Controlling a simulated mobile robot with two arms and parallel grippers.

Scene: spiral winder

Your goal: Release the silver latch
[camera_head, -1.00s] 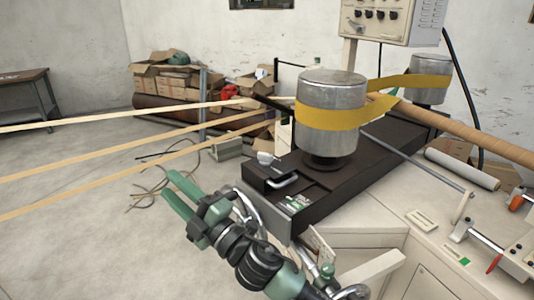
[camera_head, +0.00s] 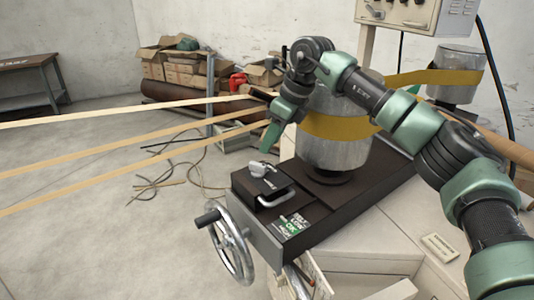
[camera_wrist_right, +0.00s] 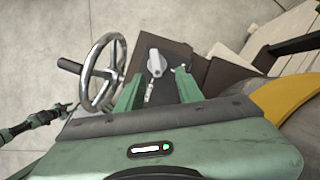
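The silver latch (camera_head: 258,169) is a small metal knob or lever on top of a black box (camera_head: 240,192) at the front end of the machine. A bent silver handle (camera_head: 277,198) is beside it. In the right wrist view the latch (camera_wrist_right: 155,63) stands beyond my fingertips, roughly between them. My right gripper (camera_head: 271,136) reaches down from above, near the drum; its fingers (camera_wrist_right: 156,84) are apart with nothing held. In the right wrist view, a small green and black arm end, seemingly my left gripper (camera_wrist_right: 68,107), shows at the left; its opening is unclear.
A silver handwheel (camera_head: 232,247) with a black grip is on the front of the box. The metal drum (camera_head: 332,158) with a yellow belt (camera_head: 350,129) stands close behind. Tan strips (camera_head: 110,151) stretch across the left. Clear floor lies in front at left.

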